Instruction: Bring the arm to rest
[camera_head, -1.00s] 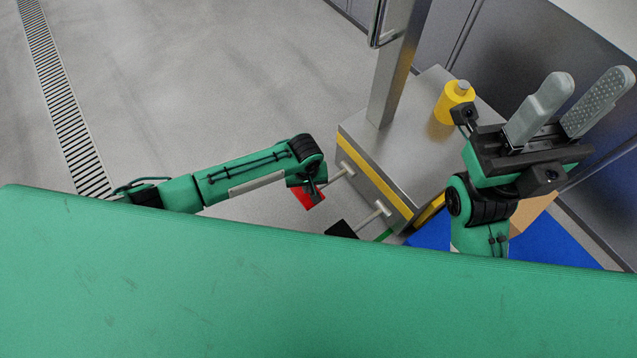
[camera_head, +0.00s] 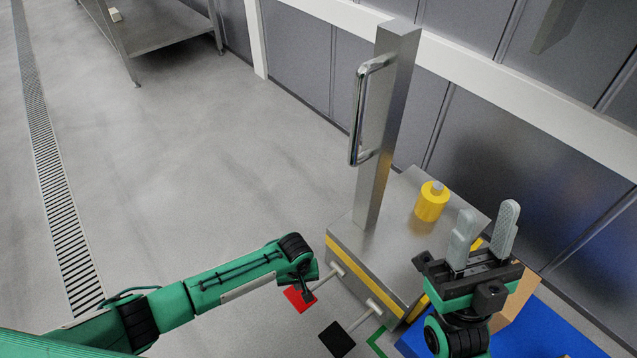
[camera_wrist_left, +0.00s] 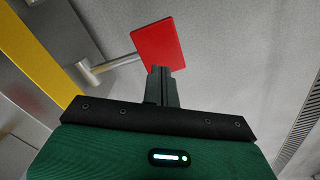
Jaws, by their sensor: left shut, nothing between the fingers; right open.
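My left arm comes in from the left in the head view, bent at a black joint, with its left gripper (camera_head: 308,290) low beside the steel machine. In the left wrist view the left gripper (camera_wrist_left: 161,72) is shut with nothing between its fingers. Its fingertips show just in front of the red pedal (camera_wrist_left: 160,42); I cannot tell whether they touch it. The red pedal (camera_head: 298,299) also shows in the head view, partly hidden by the gripper. My right gripper (camera_head: 483,232) is raised at the right, open and empty, its two grey fingers pointing up.
The steel machine (camera_head: 395,232) carries a column with a handle (camera_head: 357,115) and a yellow knob (camera_head: 432,203). A black pedal (camera_head: 337,339) sits at its front. A blue mat (camera_head: 560,335) and cardboard box (camera_head: 518,300) lie at right. Grey floor (camera_head: 190,180) is open at left.

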